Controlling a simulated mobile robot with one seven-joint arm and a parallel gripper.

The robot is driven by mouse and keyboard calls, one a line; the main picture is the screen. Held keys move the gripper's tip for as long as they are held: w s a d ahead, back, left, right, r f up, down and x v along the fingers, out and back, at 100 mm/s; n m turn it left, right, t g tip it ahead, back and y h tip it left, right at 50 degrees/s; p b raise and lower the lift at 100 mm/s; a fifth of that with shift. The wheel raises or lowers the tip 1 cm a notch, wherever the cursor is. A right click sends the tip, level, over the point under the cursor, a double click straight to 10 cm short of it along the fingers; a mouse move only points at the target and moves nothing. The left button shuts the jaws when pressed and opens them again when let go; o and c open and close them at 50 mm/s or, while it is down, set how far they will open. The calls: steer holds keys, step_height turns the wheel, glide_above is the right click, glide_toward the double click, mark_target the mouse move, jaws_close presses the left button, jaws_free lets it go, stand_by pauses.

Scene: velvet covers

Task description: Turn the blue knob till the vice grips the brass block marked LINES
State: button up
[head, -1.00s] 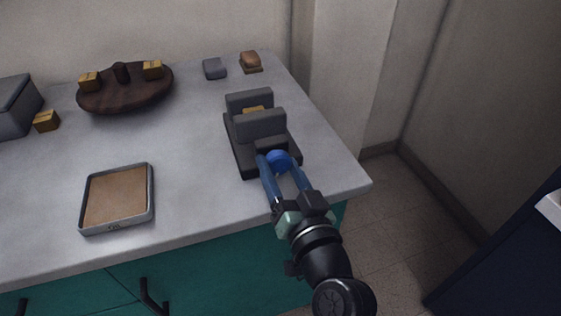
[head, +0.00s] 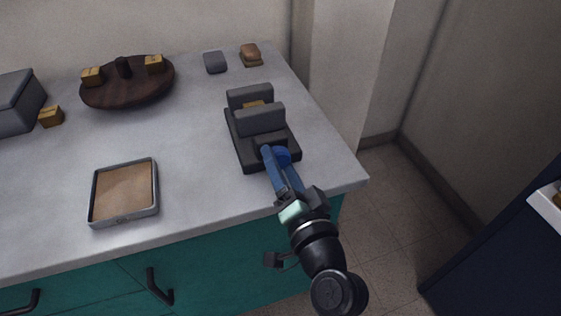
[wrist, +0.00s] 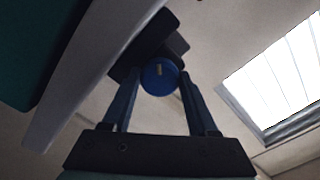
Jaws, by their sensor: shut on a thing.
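The dark grey vice (head: 247,143) stands near the right end of the counter. A brass block (head: 254,104) sits between its two upright jaws; only its top shows, and I cannot read its mark or tell whether both jaws touch it. The blue knob (head: 283,156) is on the vice's front end, and it also shows in the wrist view (wrist: 159,77) with a small pale mark on its face. My gripper (head: 274,156) has its blue fingers shut on the knob, one on each side. The wrist view shows the fingers (wrist: 157,88) reaching the knob's sides.
A brown round stand (head: 127,93) with two brass blocks is at the back left. Another brass block (head: 51,117) lies beside a grey box (head: 15,105). A shallow tray (head: 124,220) lies front left. A grey piece (head: 214,62) and a brown piece (head: 250,55) are behind the vice.

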steer(key=shift+r, duration=0.1)
steer(key=o, duration=1.4)
steer(key=shift+c, duration=0.2)
steer(key=b+v, duration=0.1)
steer(key=v, duration=1.2)
